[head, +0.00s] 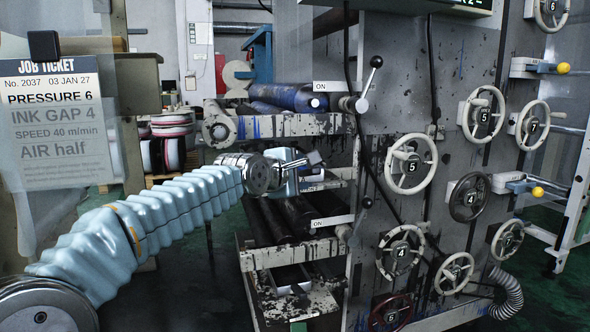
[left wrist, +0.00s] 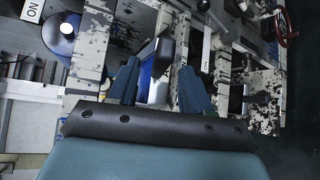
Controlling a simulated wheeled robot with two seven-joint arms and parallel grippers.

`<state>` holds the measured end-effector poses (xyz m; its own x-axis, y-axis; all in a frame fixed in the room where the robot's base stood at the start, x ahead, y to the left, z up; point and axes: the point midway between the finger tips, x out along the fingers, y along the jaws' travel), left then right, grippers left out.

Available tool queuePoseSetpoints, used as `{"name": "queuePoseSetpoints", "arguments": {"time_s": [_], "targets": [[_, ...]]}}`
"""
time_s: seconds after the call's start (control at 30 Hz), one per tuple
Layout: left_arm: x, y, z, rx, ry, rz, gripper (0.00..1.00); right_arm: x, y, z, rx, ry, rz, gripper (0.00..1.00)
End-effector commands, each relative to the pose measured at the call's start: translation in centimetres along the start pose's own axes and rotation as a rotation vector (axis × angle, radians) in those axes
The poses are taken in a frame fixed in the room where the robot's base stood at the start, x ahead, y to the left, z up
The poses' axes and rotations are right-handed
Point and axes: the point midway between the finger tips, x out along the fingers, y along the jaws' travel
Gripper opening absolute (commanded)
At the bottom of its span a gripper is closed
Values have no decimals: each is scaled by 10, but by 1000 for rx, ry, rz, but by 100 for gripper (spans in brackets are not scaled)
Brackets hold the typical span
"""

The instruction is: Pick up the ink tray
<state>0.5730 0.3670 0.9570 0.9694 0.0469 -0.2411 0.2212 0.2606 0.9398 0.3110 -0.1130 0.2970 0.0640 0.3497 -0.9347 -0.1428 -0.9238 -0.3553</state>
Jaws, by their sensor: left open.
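My left gripper (head: 308,161) reaches in from the left to the front of the press. In the left wrist view its two dark blue fingers (left wrist: 158,70) stand apart and open. Between and beyond them shows a blue-and-white piece (left wrist: 155,88), with a dark bar above it; this may be the ink tray, but I cannot tell for sure. No grip on it shows. In the head view a pale piece (head: 311,177) shows just below the fingertips, partly hidden by the gripper. My right gripper is in neither view.
The ink-spattered press side panel (head: 385,110) carries several handwheels and levers at the right. Rollers (head: 290,97) lie above and below my gripper. A lower spattered shelf (head: 300,252) is beneath. A job ticket (head: 55,125) hangs at the left. Dark floor is open at left of the press.

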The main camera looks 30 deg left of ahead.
Motion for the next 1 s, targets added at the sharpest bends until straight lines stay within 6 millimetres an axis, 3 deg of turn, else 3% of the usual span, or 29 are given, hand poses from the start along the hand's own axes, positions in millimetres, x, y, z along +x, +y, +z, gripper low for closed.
{"name": "queuePoseSetpoints", "arguments": {"time_s": [0.3,0.6,0.93,1.0], "targets": [[45,0,-1,0,-1,-3,49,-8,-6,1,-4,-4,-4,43],[52,-1,-1,1,-1,-1,49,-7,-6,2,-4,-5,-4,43],[52,-1,-1,1,-1,-1,0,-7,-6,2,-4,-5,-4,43],[52,-1,-1,1,-1,-1,0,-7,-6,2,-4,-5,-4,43]]}}
